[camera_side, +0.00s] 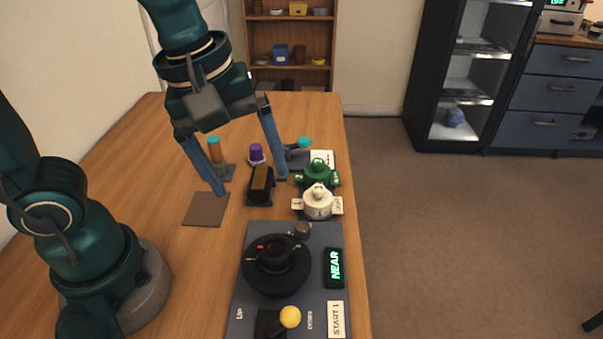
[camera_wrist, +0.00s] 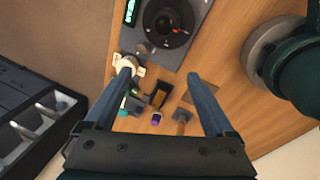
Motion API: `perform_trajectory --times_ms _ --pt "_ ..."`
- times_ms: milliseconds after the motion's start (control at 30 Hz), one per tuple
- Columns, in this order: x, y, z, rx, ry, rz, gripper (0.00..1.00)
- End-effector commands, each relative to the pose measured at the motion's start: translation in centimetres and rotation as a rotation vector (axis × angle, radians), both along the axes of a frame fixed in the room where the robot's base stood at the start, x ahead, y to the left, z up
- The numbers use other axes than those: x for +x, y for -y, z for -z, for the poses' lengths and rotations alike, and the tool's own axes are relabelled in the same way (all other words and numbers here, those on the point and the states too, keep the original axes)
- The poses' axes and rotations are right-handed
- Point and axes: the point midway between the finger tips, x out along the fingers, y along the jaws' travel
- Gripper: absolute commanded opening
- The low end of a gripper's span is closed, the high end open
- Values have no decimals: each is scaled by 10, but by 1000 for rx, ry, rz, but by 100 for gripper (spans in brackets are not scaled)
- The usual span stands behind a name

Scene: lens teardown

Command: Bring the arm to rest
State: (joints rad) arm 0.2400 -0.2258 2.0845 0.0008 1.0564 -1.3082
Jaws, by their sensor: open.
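My gripper (camera_side: 252,186) is raised above the wooden table (camera_side: 165,153), with its two blue fingers wide apart and pointing down. It is open, and nothing is between the fingers. In the wrist view the gripper (camera_wrist: 160,73) also shows both fingers spread, with the table and small parts below. In the side view the fingers overlap the area around a black and tan block (camera_side: 260,184) and a purple-capped part (camera_side: 257,153). I cannot tell the exact height of the fingertips above the table.
A grey panel (camera_side: 240,300) at the front holds a black round lens part (camera_side: 275,265), a yellow-knobbed lever (camera_side: 290,317) and a lit "NEAR" display (camera_side: 334,267). White (camera_side: 318,203) and green (camera_side: 317,174) valve-like parts stand at the table's right edge. A brown square mat (camera_side: 205,209) lies bare.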

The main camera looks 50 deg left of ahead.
Motion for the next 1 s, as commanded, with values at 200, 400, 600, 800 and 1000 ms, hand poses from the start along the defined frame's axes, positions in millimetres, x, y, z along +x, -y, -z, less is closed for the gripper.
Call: perform_trajectory --times_ms 200,400,600,800,1000 --pt "-21 -36 -12 118 192 294 89" --pt "-36 -49 -4 298 276 658 89" --pt "-40 -49 5 395 270 929 89" --pt "-39 -49 4 421 273 997 89" --pt "-39 -49 3 421 273 995 89"
